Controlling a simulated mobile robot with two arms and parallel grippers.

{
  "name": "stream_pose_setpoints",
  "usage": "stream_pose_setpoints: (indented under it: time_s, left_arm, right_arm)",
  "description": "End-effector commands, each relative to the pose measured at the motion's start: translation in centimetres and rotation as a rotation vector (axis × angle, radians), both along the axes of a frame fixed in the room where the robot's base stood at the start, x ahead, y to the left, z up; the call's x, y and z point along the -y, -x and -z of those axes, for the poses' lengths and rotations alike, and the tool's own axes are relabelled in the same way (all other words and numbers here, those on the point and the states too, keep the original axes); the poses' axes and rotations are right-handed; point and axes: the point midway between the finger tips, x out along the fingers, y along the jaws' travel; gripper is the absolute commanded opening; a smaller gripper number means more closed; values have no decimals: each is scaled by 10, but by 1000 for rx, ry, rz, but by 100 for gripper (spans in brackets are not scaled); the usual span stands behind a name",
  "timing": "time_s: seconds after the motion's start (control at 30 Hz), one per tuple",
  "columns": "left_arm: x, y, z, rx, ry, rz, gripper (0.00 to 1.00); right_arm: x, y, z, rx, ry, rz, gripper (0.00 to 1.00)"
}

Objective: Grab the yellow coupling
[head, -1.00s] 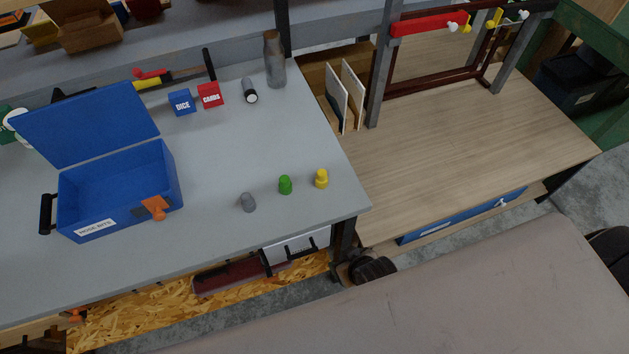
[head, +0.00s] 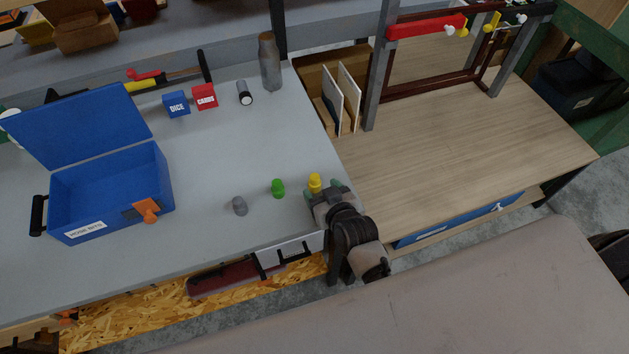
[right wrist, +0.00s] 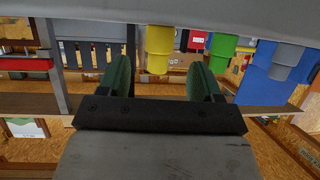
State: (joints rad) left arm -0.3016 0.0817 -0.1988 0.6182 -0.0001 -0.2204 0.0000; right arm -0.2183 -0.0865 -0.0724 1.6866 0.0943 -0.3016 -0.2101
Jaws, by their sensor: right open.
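The yellow coupling (head: 315,182) stands upright on the grey bench top near its right front corner. A green coupling (head: 278,188) and a grey coupling (head: 240,206) stand in a row to its left. My right gripper (head: 325,190) is open, right at the yellow coupling from the front, and hides its lower part. In the right wrist view, the yellow coupling (right wrist: 159,48) shows upside down, lined up between the two green fingertips (right wrist: 160,76). I cannot tell whether it is fully between them. My left gripper is not in view.
An open blue box (head: 110,205) labelled "HOSE BITS" has an orange clip on its rim. The DICE box (head: 177,104), CARDS box (head: 204,97) and a grey bottle (head: 269,62) stand farther back. A wooden table (head: 460,140) lies to the right.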

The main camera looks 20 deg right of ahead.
Motion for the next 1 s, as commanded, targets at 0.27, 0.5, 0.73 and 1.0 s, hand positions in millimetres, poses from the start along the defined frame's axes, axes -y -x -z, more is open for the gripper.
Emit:
stream_pose_setpoints:
  time_s: [0.27,0.5,0.73,1.0]
  left_arm:
    - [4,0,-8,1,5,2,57]
    - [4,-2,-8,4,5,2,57]
    - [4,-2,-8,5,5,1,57]
    - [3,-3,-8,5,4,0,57]
  right_arm:
    - [-3,-33,9,0,0,-1,65]
    - [-5,-47,16,0,0,0,65]
    - [-5,-47,17,-1,0,0,60]
    - [-5,-47,17,-1,0,0,19]
